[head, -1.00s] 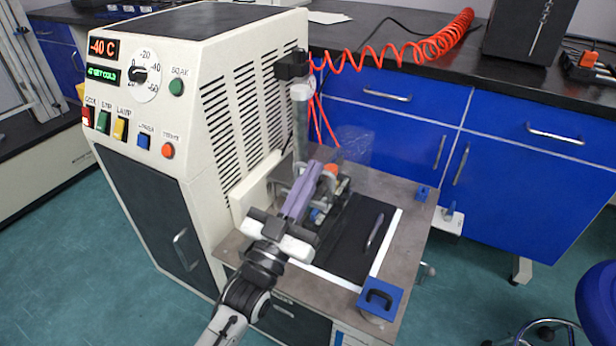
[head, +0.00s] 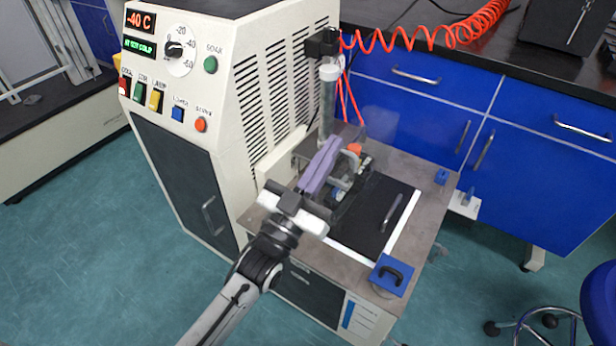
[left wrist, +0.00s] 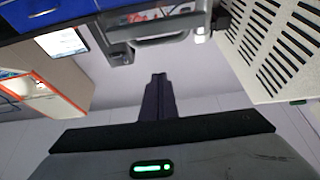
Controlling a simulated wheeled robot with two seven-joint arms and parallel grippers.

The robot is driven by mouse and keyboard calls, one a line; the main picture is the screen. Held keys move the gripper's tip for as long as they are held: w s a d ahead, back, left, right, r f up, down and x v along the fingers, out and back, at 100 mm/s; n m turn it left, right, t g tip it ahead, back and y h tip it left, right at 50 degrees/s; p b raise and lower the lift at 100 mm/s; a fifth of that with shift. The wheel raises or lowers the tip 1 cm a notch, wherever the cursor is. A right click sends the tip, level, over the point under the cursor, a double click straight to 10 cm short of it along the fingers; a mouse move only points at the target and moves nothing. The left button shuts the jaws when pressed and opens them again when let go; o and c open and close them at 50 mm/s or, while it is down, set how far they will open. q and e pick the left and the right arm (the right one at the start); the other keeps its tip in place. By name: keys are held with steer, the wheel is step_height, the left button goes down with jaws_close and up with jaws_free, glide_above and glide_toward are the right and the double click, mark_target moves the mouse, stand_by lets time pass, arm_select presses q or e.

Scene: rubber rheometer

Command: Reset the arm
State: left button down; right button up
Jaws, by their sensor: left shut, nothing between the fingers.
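The white test machine (head: 165,85) stands left of centre, its display reading -40 C. Its side table (head: 425,190) carries a small fixture (head: 345,185) with grey curved parts and an orange cap (head: 354,149). My left gripper (head: 331,147) has purple fingers, shut and empty, over the left side of this fixture; they hide part of it. I cannot tell whether they touch it. In the left wrist view the closed fingers (left wrist: 158,85) point toward a grey bracket-like part (left wrist: 120,50). I cannot make out which part is the arm. My right gripper is not in view.
A black mat (head: 378,215) with a grey bar (head: 392,212) lies right of the fixture. A grey vertical column (head: 327,100) stands behind the fixture. A red coiled hose (head: 440,32) hangs behind.

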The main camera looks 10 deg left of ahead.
arm_select(q)
steer(key=f+v, duration=0.1)
steer(key=v, duration=0.7)
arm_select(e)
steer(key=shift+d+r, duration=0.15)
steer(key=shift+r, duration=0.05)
